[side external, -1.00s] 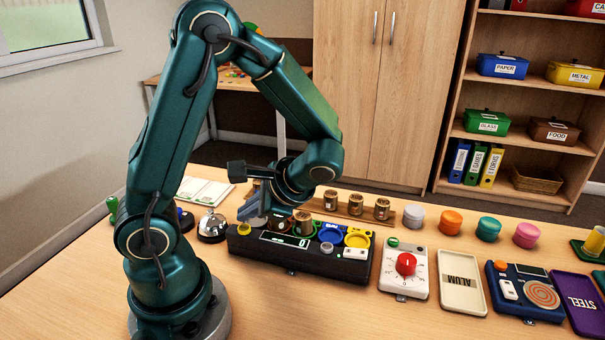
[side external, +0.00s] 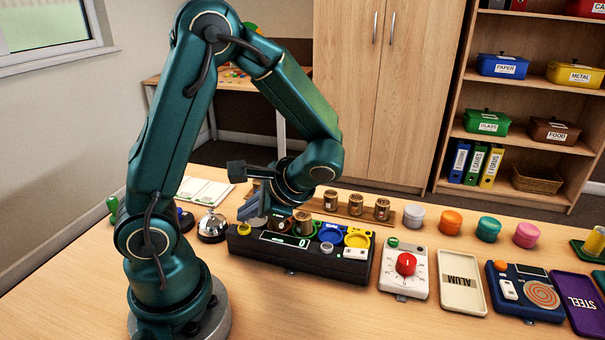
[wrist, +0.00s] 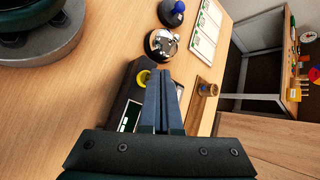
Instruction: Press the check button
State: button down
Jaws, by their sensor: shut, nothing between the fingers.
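A long black console (side external: 300,262) with a small lit display (side external: 290,240) stands on the table. A round yellow button (side external: 244,229) is at its left end; it also shows in the wrist view (wrist: 143,77), just left of my fingertips. No label marking the check button is readable. My gripper (side external: 253,212) is over the back left of the console, pointing down, close to the yellow button. In the wrist view its two grey-blue fingers (wrist: 160,75) are together with nothing between them. They hide part of the console, and I cannot tell whether they touch it.
A silver bell (side external: 212,226) stands left of the console. Several brown cans, one of them here (side external: 382,208), stand behind it. A white box with a red dial (side external: 405,264) and an ALUM tray (side external: 461,282) are to the right. The front table is clear.

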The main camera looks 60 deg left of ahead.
aim_at(250, 231)
jog(key=shift+f, duration=0.15)
jog(key=shift+f, duration=0.25)
jog(key=shift+f, duration=0.45)
dwell(0.9)
jog(key=shift+r, duration=0.9)
jog(key=shift+r, duration=0.1)
jog(key=shift+r, duration=2.4)
